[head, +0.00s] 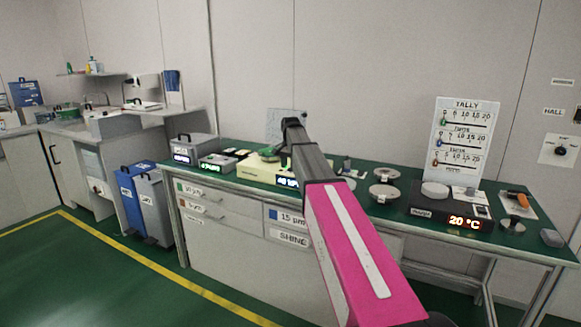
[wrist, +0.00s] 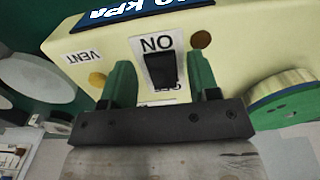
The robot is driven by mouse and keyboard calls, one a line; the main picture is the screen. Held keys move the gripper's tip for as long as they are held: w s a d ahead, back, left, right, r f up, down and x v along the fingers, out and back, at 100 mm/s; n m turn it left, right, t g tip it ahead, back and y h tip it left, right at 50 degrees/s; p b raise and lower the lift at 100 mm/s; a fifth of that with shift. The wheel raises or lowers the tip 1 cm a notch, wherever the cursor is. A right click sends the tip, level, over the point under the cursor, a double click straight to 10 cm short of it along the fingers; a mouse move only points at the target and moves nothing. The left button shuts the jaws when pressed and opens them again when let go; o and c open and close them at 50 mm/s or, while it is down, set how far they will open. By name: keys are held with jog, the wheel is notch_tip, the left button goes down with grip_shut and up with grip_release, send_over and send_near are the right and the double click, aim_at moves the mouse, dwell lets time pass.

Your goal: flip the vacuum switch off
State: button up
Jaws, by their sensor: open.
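My gripper (wrist: 160,72) is open in the wrist view. Its two green fingers stand on either side of the switch, with gaps between them and it. I cannot tell whether the fingertips touch the box. In the head view, the cream box (head: 255,172) sits on the green bench top, and my arm hides part of it.
A kPa display (wrist: 150,8) and a VENT label (wrist: 82,56) are on the box. A green-topped round part (wrist: 288,103) lies close right of my gripper. The bench (head: 400,215) also holds a 20 °C hot plate (head: 452,208) and a tally board (head: 462,140).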

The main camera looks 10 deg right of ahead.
jog(key=shift+f, duration=0.2)
jog(key=c, duration=0.9)
jog(key=shift+w+d+g+y, duration=0.15)
jog(key=shift+w+g+y, duration=0.2)
jog(key=shift+g, duration=0.25)
jog(key=shift+s+r+g+y, duration=0.1)
jog(key=shift+r+g+y, duration=0.05)
jog(key=shift+g+y, duration=0.45)
jog(key=o, duration=0.9)
